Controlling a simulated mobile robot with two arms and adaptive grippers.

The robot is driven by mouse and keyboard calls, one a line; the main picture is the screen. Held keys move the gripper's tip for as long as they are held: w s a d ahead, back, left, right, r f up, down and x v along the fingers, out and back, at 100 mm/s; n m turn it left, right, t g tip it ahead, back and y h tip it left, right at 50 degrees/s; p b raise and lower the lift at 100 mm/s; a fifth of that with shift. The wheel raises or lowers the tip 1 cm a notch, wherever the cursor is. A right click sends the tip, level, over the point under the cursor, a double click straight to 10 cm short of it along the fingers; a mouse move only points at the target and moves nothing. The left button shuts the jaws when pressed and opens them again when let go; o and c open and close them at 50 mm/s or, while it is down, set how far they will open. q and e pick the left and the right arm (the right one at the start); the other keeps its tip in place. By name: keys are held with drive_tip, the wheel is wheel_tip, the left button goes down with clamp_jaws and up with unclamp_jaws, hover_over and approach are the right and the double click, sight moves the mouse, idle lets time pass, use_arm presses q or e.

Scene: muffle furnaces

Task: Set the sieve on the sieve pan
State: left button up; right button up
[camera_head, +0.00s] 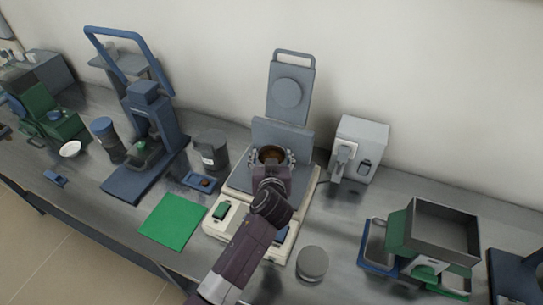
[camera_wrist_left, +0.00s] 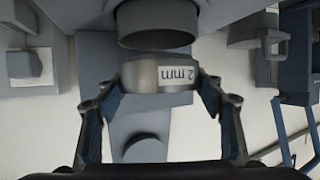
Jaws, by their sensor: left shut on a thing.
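The sieve (camera_wrist_left: 145,76) is a short grey ring with a white "2 mm" label, which shows upside down in the left wrist view. In the head view the sieve (camera_head: 272,154) has a brownish inside. My left gripper (camera_head: 272,162) is shut on its sides; the gripper (camera_wrist_left: 162,82) also shows in the left wrist view with one finger on each side. A wider grey cylinder (camera_wrist_left: 172,24), which looks like the sieve pan, lies close to the sieve's far edge. I cannot tell whether they touch. In the head view the sieve and my arm hide it. My right gripper is not in view.
The sieve is over a pale machine (camera_head: 224,222) with an upright grey panel (camera_head: 291,95) behind. A grey disc (camera_head: 312,262) lies to its right front. A green mat (camera_head: 172,220), dark jar (camera_head: 210,150) and blue press (camera_head: 147,135) stand left, a grey hopper (camera_head: 440,230) right.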

use_arm(q)
drive_tip(key=shift+f+b, duration=0.55)
drive_tip(key=shift+b, duration=0.05)
drive_tip(key=shift+d, duration=0.2)
idle(0.4)
